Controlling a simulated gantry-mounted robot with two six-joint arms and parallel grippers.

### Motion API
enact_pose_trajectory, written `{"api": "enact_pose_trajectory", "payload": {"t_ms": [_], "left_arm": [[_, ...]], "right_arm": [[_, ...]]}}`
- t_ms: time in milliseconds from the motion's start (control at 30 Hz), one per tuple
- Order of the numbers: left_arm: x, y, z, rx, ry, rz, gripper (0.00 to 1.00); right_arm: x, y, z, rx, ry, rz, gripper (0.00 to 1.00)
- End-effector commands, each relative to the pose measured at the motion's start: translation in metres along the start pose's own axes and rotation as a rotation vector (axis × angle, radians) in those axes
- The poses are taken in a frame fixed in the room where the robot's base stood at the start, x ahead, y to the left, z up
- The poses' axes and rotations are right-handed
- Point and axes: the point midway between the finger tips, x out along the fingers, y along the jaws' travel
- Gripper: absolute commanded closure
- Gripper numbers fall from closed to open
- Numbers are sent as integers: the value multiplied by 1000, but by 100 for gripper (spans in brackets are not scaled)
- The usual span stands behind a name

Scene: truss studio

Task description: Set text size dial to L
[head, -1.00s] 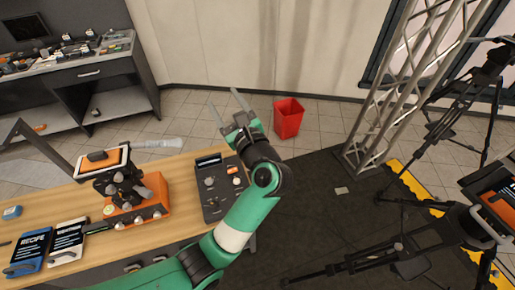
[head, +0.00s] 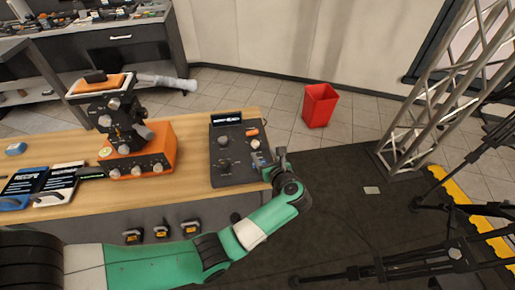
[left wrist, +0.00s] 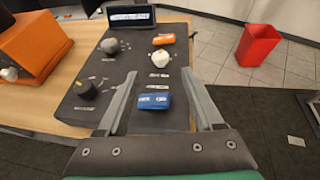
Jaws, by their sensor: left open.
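A dark control panel (head: 236,172) lies on the right end of the wooden table. In the left wrist view it carries a lit display (left wrist: 131,17), a far grey dial (left wrist: 110,46), a near dark dial (left wrist: 86,89), a white knob (left wrist: 160,57), an orange piece (left wrist: 164,39) and a blue piece (left wrist: 152,101). The labels are too small to read, so I cannot tell which is the text size dial. My left gripper (left wrist: 159,73) is open and empty, its fingers either side of the blue piece in that view. In the head view it is at the panel's right edge.
An orange device (head: 145,155) with a tilted screen stands left of the panel. Books (head: 55,185) lie further left on the table (head: 195,178). A red bin (head: 319,105) stands on the floor behind. A truss and tripods stand at right.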

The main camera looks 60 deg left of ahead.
Motion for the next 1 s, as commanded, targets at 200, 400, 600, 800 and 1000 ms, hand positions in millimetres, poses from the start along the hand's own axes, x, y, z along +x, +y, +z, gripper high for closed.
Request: {"api": "enact_pose_trajectory", "payload": {"t_ms": [200,400,600,800,1000], "left_arm": [[52,1,-4,-1,0,3,32],[78,0,-2,-1,0,1,32],[81,0,0,0,0,-2,32],[81,0,0,0,0,-1,48],[81,0,0,0,0,-1,84]], "right_arm": [[-15,0,14,0,-1,0,50],[-21,0,20,0,-1,0,50],[-21,0,19,0,-1,0,50],[-21,0,19,0,-1,0,50],[-21,0,19,0,-1,0,50]]}}
